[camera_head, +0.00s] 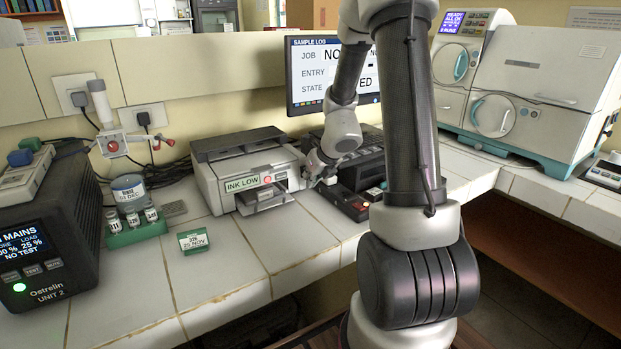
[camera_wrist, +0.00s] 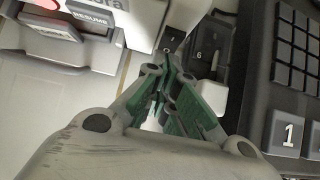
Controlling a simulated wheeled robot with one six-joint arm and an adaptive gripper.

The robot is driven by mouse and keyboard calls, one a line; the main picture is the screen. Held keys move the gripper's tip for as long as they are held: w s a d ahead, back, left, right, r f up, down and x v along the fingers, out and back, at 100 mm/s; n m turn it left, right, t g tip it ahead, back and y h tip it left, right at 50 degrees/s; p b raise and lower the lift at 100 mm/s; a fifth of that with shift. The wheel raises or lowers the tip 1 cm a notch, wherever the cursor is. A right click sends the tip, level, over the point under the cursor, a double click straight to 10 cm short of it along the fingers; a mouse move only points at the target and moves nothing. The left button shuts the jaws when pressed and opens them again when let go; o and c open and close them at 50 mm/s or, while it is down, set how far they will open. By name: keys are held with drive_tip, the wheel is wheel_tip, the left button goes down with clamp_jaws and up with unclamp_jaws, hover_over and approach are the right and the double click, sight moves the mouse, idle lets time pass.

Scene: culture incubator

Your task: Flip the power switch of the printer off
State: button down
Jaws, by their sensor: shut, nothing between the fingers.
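The printer (camera_head: 215,180) is a light grey and black unit on the tiled counter, with an "INK LOW" label and a red light on its front. My gripper (camera_head: 313,178) is at its right side, in the narrow space beside the keypad unit. In the wrist view, the green-padded fingers of my gripper (camera_wrist: 172,72) are shut and empty. Their tips are close to a small dark switch-like part (camera_wrist: 170,46) beside the pale printer casing (camera_wrist: 125,22); I cannot tell whether they touch it. The switch position is unclear, partly hidden by the fingers.
A black keypad unit (camera_wrist: 290,85) stands close on the right. A RESUME button (camera_wrist: 88,17) is on the printer front. A green vial rack (camera_head: 136,232) and a small labelled green block (camera_head: 194,241) sit left of it. The counter in front is clear.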

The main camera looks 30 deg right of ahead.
drive_tip(key=shift+w, duration=0.1)
drive_tip(key=shift+w+f, duration=0.15)
drive_tip(key=shift+w, duration=0.1)
idle(0.3)
drive_tip(key=shift+r, duration=0.9)
